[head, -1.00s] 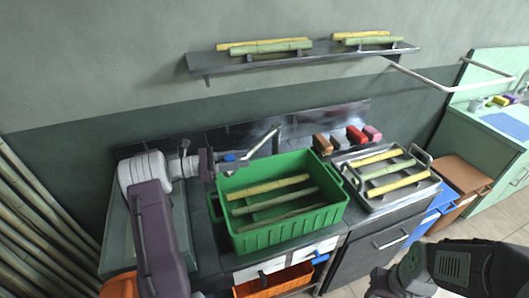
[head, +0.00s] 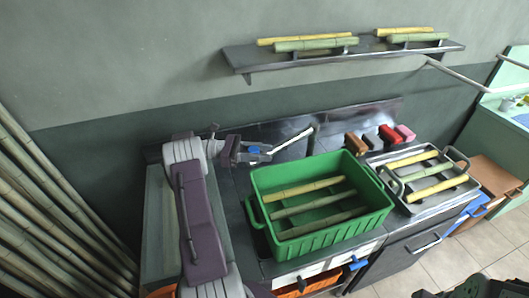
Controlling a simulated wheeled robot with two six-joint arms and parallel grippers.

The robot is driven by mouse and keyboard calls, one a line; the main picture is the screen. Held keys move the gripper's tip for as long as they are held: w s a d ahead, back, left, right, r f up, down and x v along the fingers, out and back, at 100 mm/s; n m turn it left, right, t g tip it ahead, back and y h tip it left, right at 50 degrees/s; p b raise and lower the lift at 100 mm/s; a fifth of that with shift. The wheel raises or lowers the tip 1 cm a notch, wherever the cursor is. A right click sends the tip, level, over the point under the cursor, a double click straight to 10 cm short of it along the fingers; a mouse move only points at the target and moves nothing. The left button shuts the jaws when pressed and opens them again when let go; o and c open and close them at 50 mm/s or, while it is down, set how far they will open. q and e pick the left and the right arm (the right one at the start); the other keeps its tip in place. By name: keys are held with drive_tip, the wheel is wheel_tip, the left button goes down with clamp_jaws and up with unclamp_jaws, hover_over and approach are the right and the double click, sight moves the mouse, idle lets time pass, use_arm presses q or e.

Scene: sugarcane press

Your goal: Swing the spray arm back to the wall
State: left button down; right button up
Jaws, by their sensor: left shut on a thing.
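The spray arm (head: 294,141) is a thin pale metal bar behind the green crate, slanting up and right in front of the dark back panel. My left gripper (head: 260,153) is at the bar's near left end, just beyond the crate's back left corner. It is shut on the spray arm, with a small blue part showing at the jaws. The exact contact is too small to make out. My right gripper is out of view; only a bit of my right arm shows at the bottom right edge.
The green crate (head: 318,234) with several cane pieces stands close to my left gripper. A metal tray (head: 413,207) with cane sits right of it. A wall shelf (head: 345,61) with cane hangs above. Tall canes (head: 45,205) lean at the left.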

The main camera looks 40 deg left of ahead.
use_arm(q)
drive_tip(key=c, duration=1)
unclamp_jaws()
drive_tip(key=shift+o, duration=0.2)
drive_tip(key=shift+d, duration=0.1)
drive_tip(key=w+d+r, duration=0.1)
drive_tip(key=d+r, duration=1)
drive_tip(key=shift+w+d+b, duration=0.2)
drive_tip(key=shift+d+b, duration=0.1)
